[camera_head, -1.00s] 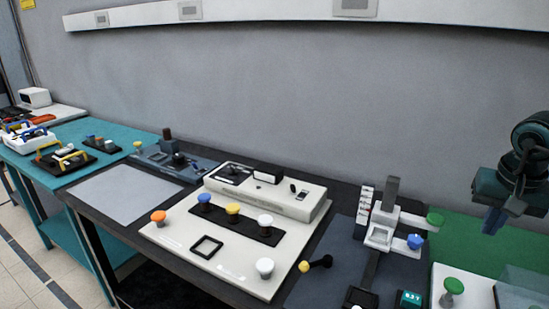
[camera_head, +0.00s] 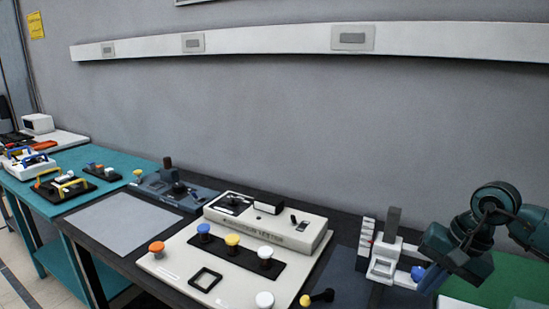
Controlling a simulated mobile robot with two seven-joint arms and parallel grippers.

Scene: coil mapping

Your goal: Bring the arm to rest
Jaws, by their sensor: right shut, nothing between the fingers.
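My right arm comes in from the right edge. My right gripper (camera_head: 432,278) is at the lower right, pointing down and to the left, with its fingers shut and empty. Its fingertips are beside the blue knob (camera_head: 417,272) of the white slide fixture (camera_head: 383,267). I cannot tell whether they touch it. The gripper and wrist hide the fixture's right end. My left gripper is not in view.
A white tester box (camera_head: 285,233) and a panel with coloured knobs (camera_head: 180,265) stand left of the fixture. A green mat (camera_head: 480,287) lies under my right arm. A teal table (camera_head: 95,165) is at the far left.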

